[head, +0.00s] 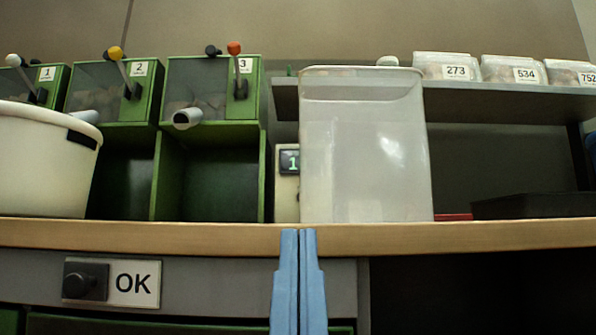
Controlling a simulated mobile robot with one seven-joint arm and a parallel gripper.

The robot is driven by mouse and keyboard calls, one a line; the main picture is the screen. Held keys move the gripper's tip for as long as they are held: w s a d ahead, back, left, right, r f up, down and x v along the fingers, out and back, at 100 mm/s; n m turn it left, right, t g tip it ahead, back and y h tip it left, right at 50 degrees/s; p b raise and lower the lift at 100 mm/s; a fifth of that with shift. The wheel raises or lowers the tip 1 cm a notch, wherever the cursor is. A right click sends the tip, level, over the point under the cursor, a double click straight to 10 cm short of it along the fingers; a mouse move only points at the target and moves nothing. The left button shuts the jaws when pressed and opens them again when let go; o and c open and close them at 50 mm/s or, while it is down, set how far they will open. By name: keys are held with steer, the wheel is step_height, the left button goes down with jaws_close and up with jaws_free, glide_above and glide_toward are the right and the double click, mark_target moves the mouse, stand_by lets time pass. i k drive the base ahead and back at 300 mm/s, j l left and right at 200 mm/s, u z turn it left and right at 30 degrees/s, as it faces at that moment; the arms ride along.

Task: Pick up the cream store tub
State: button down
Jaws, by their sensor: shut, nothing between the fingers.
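The cream store tub (40,160) stands upright at the left end of the wooden bench (180,238), cut off by the left picture edge. It is wide, round and cream, with a dark patch near its rim. My gripper (299,235) is two blue fingers closed together with nothing between them. It shows at the lower middle, in front of the bench edge, well to the right of the tub and apart from it. The tub's base is partly hidden by the bench edge.
A tall translucent bin (365,150) stands on the bench above my gripper. Green dispensers (262,150) with levers stand behind the tub. An OK panel (133,284) with a dark knob is below the bench. Labelled boxes (510,70) sit on a shelf at right.

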mark_target(48, 158)
steer(key=i+l+u, duration=0.1)
steer(key=u, duration=0.4)
steer(key=l+u, duration=0.35)
steer(key=u, duration=0.15)
steer(key=l+u, duration=0.3)
steer(key=u, duration=0.2)
steer(key=z, duration=1.45)
steer(key=u, duration=1.45)
